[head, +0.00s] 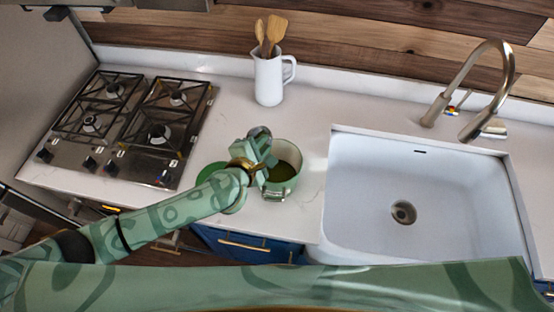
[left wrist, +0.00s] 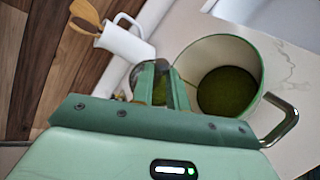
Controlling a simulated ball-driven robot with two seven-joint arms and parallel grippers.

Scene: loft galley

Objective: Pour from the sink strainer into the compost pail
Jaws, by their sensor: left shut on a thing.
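The compost pail (head: 291,188) is green outside and cream inside, with a dark green mass in its bottom. It stands upright on the counter near the front edge, and its metal handle shows in the left wrist view (left wrist: 284,128). My left gripper (head: 262,158) is just left of the pail's rim. It is shut on the sink strainer (head: 259,133), a small greyish round thing, mostly hidden by the fingers. In the left wrist view the strainer (left wrist: 137,80) shows partly behind the fingers, beside the pail; its tilt and contents cannot be made out. My right gripper is not in view.
A green round thing (head: 208,172) lies left of the pail, partly behind my arm. A white jug (head: 268,80) with wooden utensils stands behind. A gas hob (head: 130,125) is at left, a white sink (head: 360,200) with tap (head: 508,75) at right. The counter between jug and sink is clear.

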